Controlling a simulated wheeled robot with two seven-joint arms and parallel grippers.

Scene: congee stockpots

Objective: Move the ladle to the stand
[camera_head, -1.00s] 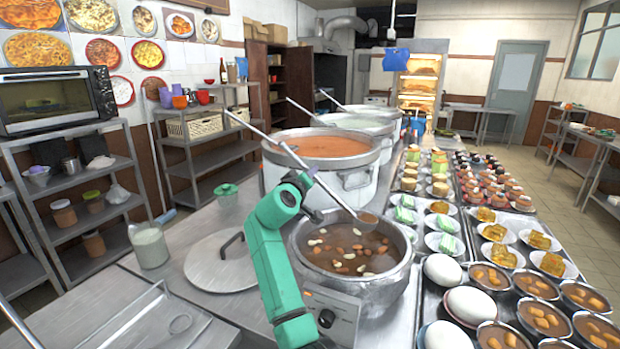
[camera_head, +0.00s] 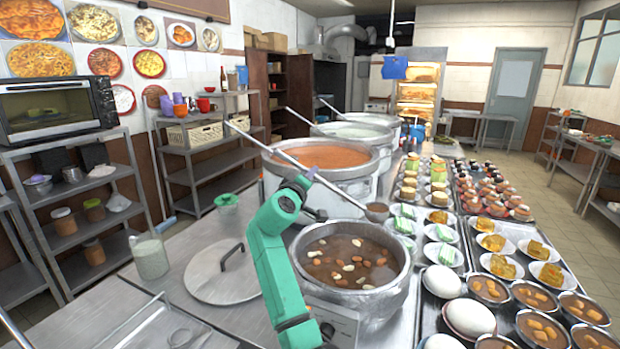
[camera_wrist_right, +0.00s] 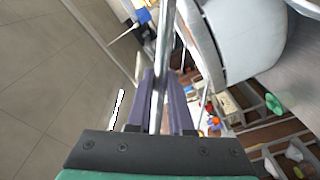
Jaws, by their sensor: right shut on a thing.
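The ladle (camera_head: 340,191) has a long silver handle and a small round bowl filled with brown liquid. My right gripper (camera_head: 305,181) is shut on the handle, between its two ends. The handle slants from upper left to lower right, with the bowl in the air near the far right rim of the front pot. In the right wrist view the handle (camera_wrist_right: 164,45) runs between the purple fingers of my right gripper (camera_wrist_right: 162,103). A metal tray or stand with a raised bar (camera_head: 150,320) shows at the lower left; I cannot tell its full shape. My left gripper is not visible.
The front pot (camera_head: 348,262) holds brown soup with beans. The pot of orange congee (camera_head: 318,157) stands behind it. A metal lid (camera_head: 221,271) lies left of the front pot, with a glass jar (camera_head: 149,256) beyond. Rows of filled dishes crowd the right side.

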